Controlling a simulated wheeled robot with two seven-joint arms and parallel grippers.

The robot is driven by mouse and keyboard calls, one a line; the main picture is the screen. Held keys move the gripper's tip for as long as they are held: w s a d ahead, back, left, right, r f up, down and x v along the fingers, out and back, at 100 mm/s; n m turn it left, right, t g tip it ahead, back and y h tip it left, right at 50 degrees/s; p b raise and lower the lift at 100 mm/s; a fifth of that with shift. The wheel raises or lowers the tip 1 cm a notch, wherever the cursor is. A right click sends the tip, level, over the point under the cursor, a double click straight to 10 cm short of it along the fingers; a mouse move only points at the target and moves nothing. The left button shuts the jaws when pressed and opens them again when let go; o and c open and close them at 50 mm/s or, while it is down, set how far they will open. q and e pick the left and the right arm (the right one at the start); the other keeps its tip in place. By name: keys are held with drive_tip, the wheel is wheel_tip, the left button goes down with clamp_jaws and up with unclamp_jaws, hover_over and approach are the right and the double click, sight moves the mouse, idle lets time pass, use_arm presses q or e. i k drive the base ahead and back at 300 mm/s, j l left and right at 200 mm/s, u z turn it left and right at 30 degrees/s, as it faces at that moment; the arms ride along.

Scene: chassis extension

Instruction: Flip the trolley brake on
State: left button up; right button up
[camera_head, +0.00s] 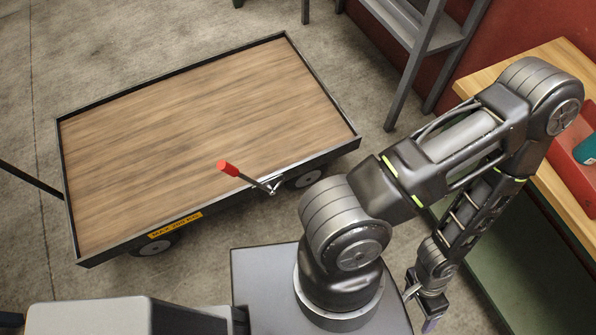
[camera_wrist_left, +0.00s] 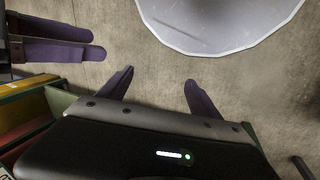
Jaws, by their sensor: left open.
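The trolley (camera_head: 90,250) has a wood deck in a black metal frame and stands on the left in the head view. Its brake lever (camera_head: 228,168), a metal rod with a red grip, is mounted at the near side edge and sticks up and out to the left, over the deck. My left gripper (camera_head: 428,312) hangs low at the bottom right, well apart from the lever. In the left wrist view its two purple fingers (camera_wrist_left: 160,90) are spread with nothing between them. Another pair of purple fingers, my right gripper (camera_wrist_left: 60,40), shows at the upper left of that view.
A wooden workbench (camera_head: 545,62) with a red bin (camera_head: 575,180) stands on the right. A grey stepladder-like frame (camera_head: 410,60) stands behind. Bare concrete floor lies around the trolley. A pale rounded surface (camera_wrist_left: 215,20) shows at the top of the wrist view.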

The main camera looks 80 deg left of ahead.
sight(224, 166)
drive_tip(key=i, duration=0.95)
drive_tip(key=u, duration=4.3)
drive_tip(key=k+l, duration=0.05)
